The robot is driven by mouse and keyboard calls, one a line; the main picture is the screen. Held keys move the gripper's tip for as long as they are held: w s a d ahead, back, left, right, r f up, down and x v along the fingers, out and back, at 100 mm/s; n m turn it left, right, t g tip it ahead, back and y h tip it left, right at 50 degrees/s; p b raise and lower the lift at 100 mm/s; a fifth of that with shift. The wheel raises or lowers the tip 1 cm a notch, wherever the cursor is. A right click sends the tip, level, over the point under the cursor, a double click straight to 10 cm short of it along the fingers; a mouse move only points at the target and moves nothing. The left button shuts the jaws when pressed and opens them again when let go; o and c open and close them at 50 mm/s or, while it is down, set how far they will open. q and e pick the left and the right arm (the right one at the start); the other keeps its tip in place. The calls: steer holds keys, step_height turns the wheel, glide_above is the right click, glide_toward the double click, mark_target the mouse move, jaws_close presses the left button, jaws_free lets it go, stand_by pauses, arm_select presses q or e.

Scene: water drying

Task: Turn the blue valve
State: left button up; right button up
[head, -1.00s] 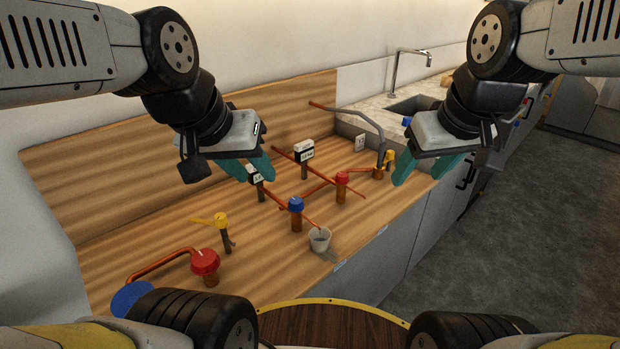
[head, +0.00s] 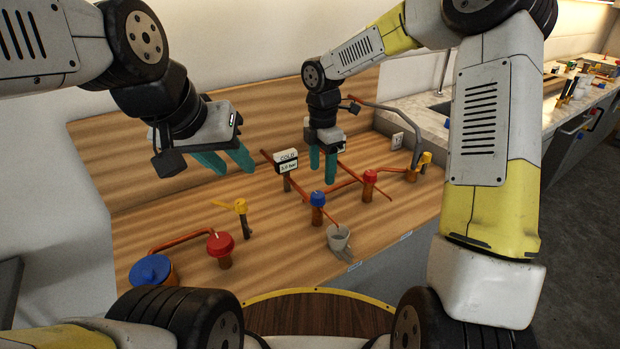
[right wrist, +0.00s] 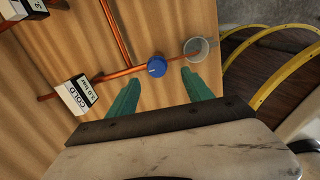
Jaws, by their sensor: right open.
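The blue valve (head: 318,199) is a small blue knob on an upright copper stub on the wooden counter. It also shows in the right wrist view (right wrist: 156,66), lying between the lines of the two fingers and ahead of their tips. My right gripper (head: 323,172) is open, pointing down above and just behind the valve, apart from it; its fingers also show in the right wrist view (right wrist: 160,85). My left gripper (head: 230,168) is open and empty, over the counter to the left. A grey cup (head: 339,238) stands just in front of the valve, under a spout.
A COLD gauge (head: 286,161) stands behind the valve. A red valve (head: 369,177) and a yellow valve (head: 425,158) are to its right. Another red valve (head: 220,244), yellow valve (head: 240,207) and a larger blue cap (head: 152,270) lie left. Copper pipes cross the counter.

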mark_target(318, 194)
steer(key=shift+w+a+f+n, duration=0.3)
steer(key=shift+a+f, duration=0.2)
steer(key=shift+f, duration=0.2)
step_height(318, 194, down, 7)
steer(key=shift+f, duration=0.15)
jaws_close()
